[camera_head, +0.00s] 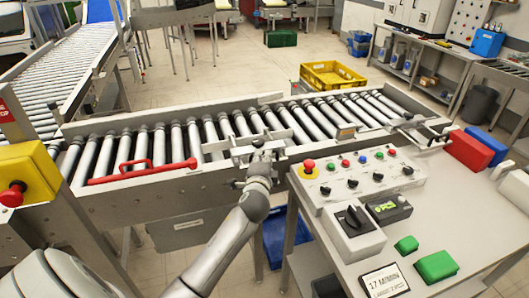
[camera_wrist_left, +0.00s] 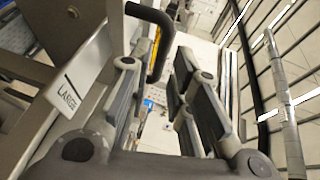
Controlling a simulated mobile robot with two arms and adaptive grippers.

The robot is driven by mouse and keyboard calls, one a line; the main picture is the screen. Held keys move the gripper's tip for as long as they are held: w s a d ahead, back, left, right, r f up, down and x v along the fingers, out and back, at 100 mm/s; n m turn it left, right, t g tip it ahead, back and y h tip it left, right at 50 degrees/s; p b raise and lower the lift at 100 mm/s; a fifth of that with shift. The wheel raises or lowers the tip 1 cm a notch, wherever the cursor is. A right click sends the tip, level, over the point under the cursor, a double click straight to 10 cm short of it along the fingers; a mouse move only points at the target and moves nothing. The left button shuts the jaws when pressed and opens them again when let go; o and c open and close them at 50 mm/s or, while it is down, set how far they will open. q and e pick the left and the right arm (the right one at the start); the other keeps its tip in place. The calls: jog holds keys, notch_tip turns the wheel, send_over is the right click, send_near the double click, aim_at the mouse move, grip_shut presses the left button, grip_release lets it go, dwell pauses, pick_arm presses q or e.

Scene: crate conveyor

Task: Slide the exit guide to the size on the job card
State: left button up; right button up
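My left gripper (camera_head: 262,153) is at the near side rail of the roller conveyor (camera_head: 180,190), beside a grey metal guide (camera_head: 245,148) that lies over the rollers. In the left wrist view the two dark fingers of my left gripper (camera_wrist_left: 160,100) stand apart. A black bar handle (camera_wrist_left: 160,38) shows by the left finger; I cannot tell whether they touch. A plate reading "LARGE" (camera_wrist_left: 68,98) is on the metal to the left. A card (camera_head: 383,281) on the control table reads "17 M/MIN"; no size is readable on it. My right gripper is not in view.
A red rail with a handle (camera_head: 143,169) lies along the conveyor's near left side. A control panel (camera_head: 362,175) with buttons and knobs stands on the right table, close to my gripper. Red, blue and green blocks lie there. A yellow crate (camera_head: 331,75) stands behind the conveyor.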

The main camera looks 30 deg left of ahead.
pick_arm(q)
jog(key=shift+x, duration=2.25)
grip_shut()
